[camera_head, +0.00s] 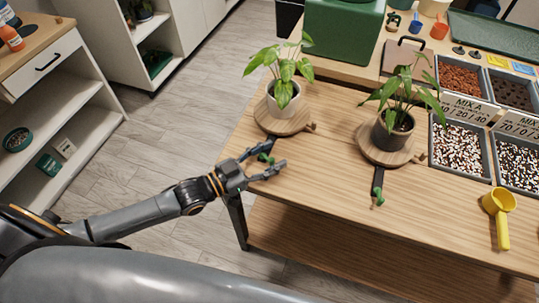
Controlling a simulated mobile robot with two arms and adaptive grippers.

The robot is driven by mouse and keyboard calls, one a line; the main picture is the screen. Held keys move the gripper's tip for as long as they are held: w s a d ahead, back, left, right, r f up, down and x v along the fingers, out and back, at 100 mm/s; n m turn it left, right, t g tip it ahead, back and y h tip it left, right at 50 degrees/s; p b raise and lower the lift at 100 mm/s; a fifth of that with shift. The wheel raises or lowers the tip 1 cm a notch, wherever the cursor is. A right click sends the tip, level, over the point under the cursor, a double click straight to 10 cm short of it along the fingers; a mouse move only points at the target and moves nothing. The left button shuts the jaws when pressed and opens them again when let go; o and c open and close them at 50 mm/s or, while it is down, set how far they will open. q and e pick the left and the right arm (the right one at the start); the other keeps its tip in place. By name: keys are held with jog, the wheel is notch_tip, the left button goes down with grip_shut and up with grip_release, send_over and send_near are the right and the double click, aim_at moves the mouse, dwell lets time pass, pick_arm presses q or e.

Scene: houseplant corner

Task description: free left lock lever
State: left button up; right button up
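The left lock lever (266,158) shows as a green knob at the table's left end, below the left round wooden stand (290,124). A white pot (283,104) with a leafy plant stands on that stand. My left gripper (277,154) is open, its fingers spread on either side of the green knob. I cannot tell whether they touch it; the gripper hides part of the lever. A second lever (378,184), a black bar with a green end, extends from under the right stand (387,155), which holds a dark pot (393,133). My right gripper is not in view.
The wooden table (320,190) has free room in front of the stands. A yellow scoop (499,215) lies at right, near trays of mix (458,148). A green box (343,30) stands behind. White shelves (60,120) are at left across the floor.

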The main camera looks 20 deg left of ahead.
pick_arm(q)
jog(key=c, duration=0.7)
jog(key=shift+s, duration=0.1)
jog(key=shift+c, duration=0.4)
